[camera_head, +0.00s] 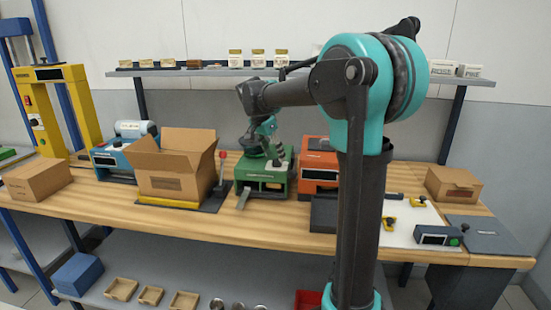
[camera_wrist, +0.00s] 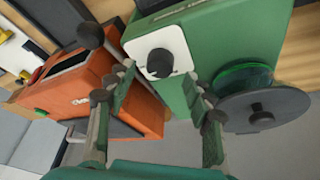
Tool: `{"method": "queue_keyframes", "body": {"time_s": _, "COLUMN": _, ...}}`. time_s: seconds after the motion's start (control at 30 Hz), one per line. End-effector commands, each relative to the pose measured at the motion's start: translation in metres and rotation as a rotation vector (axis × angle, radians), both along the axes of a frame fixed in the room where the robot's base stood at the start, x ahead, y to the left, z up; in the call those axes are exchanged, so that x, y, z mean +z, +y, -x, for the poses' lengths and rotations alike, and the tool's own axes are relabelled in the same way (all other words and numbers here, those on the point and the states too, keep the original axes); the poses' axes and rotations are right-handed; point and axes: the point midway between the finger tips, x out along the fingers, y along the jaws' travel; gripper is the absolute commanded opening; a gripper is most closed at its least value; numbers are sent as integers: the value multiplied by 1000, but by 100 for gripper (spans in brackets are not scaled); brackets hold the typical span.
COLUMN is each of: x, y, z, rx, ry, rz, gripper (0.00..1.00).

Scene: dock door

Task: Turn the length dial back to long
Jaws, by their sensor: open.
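In the wrist view, a black round dial (camera_wrist: 160,63) sits on a white plate (camera_wrist: 152,38) on the green machine (camera_wrist: 240,25). The plate has small markings that I cannot read, and I cannot tell which setting the dial points to. My gripper (camera_wrist: 158,85) is open, with one finger on each side of the dial in the picture. I see no contact between the fingers and the dial. In the head view, my gripper (camera_head: 262,148) is over the green machine (camera_head: 265,174), and the dial is hidden there.
The orange machine (camera_head: 318,172) stands close to the right of the green one. A black ball knob (camera_wrist: 90,35) shows near it in the wrist view. An open cardboard box (camera_head: 175,170) stands left.

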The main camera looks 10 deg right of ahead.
Motion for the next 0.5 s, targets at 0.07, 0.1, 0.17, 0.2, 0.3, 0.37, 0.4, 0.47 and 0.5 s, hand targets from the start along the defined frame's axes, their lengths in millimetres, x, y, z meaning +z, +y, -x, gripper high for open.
{"method": "queue_keyframes", "body": {"time_s": 0.07, "x": 16, "y": 6, "z": 4, "rx": 2, "ry": 1, "rz": 0, "gripper": 52}}
{"method": "queue_keyframes", "body": {"time_s": 0.1, "x": 24, "y": 8, "z": 6, "rx": 2, "ry": 1, "rz": 0, "gripper": 52}}
{"method": "queue_keyframes", "body": {"time_s": 0.17, "x": 36, "y": 12, "z": 9, "rx": 2, "ry": 0, "rz": 0, "gripper": 52}}
{"method": "queue_keyframes", "body": {"time_s": 0.2, "x": 43, "y": 15, "z": 11, "rx": 2, "ry": 0, "rz": 0, "gripper": 52}}
{"method": "queue_keyframes", "body": {"time_s": 0.3, "x": 60, "y": 20, "z": 15, "rx": 2, "ry": 0, "rz": 0, "gripper": 52}}
{"method": "queue_keyframes", "body": {"time_s": 0.37, "x": 68, "y": 23, "z": 17, "rx": 2, "ry": 0, "rz": 0, "gripper": 52}}
{"method": "queue_keyframes", "body": {"time_s": 0.4, "x": 73, "y": 24, "z": 18, "rx": 2, "ry": 0, "rz": 0, "gripper": 52}}
{"method": "queue_keyframes", "body": {"time_s": 0.47, "x": 78, "y": 26, "z": 19, "rx": 1, "ry": 0, "rz": 0, "gripper": 52}}
{"method": "queue_keyframes", "body": {"time_s": 0.5, "x": 81, "y": 27, "z": 20, "rx": 1, "ry": 0, "rz": 0, "gripper": 52}}
